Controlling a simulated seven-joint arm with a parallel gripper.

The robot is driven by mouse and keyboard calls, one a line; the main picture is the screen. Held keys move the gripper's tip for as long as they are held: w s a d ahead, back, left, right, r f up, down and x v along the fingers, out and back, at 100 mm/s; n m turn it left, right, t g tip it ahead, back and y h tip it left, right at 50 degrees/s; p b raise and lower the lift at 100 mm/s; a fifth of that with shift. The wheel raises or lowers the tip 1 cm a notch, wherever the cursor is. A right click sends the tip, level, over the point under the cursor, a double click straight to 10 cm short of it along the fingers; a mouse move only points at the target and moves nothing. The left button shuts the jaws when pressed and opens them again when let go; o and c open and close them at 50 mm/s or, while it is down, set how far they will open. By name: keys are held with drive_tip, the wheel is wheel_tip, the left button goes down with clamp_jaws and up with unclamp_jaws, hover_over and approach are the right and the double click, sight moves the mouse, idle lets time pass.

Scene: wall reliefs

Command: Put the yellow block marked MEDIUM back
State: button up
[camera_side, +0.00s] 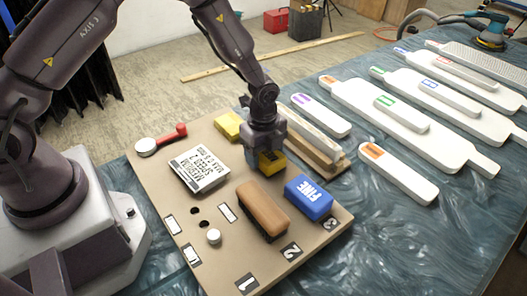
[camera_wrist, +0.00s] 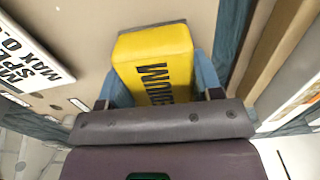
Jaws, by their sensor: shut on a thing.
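My gripper (camera_side: 268,155) is shut on a yellow block (camera_side: 271,162) over the tan board (camera_side: 205,245). In the wrist view the yellow block (camera_wrist: 155,50) sits between the two blue-grey fingers of my gripper (camera_wrist: 163,85). Dark letters on it end in "IUM"; the rest of the word is hidden by my gripper. I cannot tell whether the block touches the board. A second yellow piece (camera_side: 229,125) lies behind and left of my gripper. The blue block marked FINE (camera_side: 308,197) and a brown brush-like block (camera_side: 263,207) sit in front, near number labels 3 and 2.
A white printed card (camera_side: 199,168) and a red-handled part (camera_side: 163,140) lie on the board's left. A white knob (camera_side: 214,237) stands near the front. Label 1 (camera_side: 246,284) has bare board behind it. A layered plank piece (camera_side: 313,140) and white paddles (camera_side: 398,172) lie right.

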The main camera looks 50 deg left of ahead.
drive_tip(key=shift+f, duration=0.2)
drive_tip(key=o, duration=0.9)
drive_tip(key=shift+r, duration=0.15)
drive_tip(key=s+a+r+n+t, duration=0.1)
drive_tip(key=s+r+n, duration=0.1)
drive_tip(key=r, duration=0.9)
drive_tip(key=s+r+n+t, duration=0.1)
drive_tip(key=s+r+n, duration=0.15)
drive_tip(key=r, duration=0.85)
drive_tip(key=s+a+r+n+t, duration=0.1)
drive_tip(key=s+r+n, duration=0.4)
drive_tip(key=s, duration=0.3)
drive_tip(key=s+a+r+n+t, duration=0.1)
drive_tip(key=s+r+n, duration=0.3)
drive_tip(key=s+n, duration=0.4)
drive_tip(key=shift+s+r+t, duration=0.35)
drive_tip(key=shift+r+t, duration=0.05)
drive_tip(key=shift+t, duration=0.4)
